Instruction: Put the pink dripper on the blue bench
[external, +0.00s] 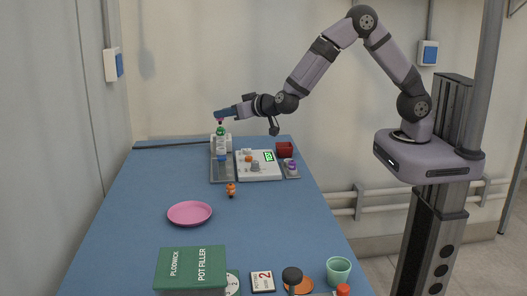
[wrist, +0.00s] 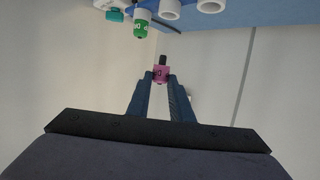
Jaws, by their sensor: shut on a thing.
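My gripper (external: 222,113) is at the far end of the bench, above a grey tray. In the wrist view its fingers (wrist: 161,84) are shut on the pink dripper (wrist: 161,73), a small pink piece with a black tip. The dripper (external: 220,121) is a tiny pink spot in the external view, partly hidden by the fingers. The blue bench (external: 140,220) lies below, and its surface shows at the top of the wrist view (wrist: 240,22).
A green-labelled dripper (external: 221,131) stands near my gripper; it also shows in the wrist view (wrist: 141,24).

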